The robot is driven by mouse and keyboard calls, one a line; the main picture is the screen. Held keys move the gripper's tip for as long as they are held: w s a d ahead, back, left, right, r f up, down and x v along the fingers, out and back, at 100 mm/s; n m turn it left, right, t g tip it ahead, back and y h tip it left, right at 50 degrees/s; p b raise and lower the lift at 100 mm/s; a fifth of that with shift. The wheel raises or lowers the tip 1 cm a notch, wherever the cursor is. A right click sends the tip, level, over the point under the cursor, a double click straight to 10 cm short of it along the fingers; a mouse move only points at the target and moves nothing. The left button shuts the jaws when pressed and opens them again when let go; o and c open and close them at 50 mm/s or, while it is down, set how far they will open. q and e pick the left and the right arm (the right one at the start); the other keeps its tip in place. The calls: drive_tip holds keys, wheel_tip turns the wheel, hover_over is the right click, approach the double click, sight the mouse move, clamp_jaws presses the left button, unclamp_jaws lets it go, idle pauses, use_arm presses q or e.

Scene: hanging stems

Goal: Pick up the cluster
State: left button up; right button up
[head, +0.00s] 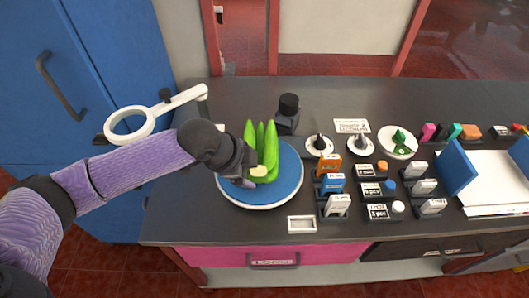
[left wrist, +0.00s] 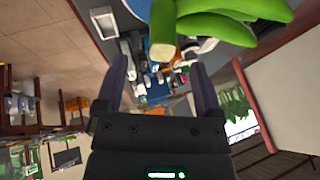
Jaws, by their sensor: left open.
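The cluster (head: 268,152) is a bunch of several long green pods, like green bananas, with a pale cut stem end at the bottom. In the head view it appears upright in front of the blue round disc (head: 288,180); its underside contact cannot be told. My left gripper (head: 250,180) is beside its lower left, partly covered by my own wrist. In the left wrist view the cluster (left wrist: 228,22) fills the top right, its cut end beyond the fingertips. My left gripper (left wrist: 160,75) is open with nothing between its fingers. My right gripper is not in view.
A dark counter (head: 230,95) carries a black knob-like block (head: 288,112) behind the disc and a small white tray (head: 301,224) in front. Several labelled holders (head: 334,184) stand to the right. A white ring-ended arm (head: 135,122) is at the left, near a blue cabinet (head: 112,50).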

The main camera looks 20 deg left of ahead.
sight(256, 171)
use_arm(q)
drive_tip(key=b+x, duration=0.1)
drive_tip(key=x, duration=0.5)
drive_tip(key=shift+w, duration=0.1)
clamp_jaws()
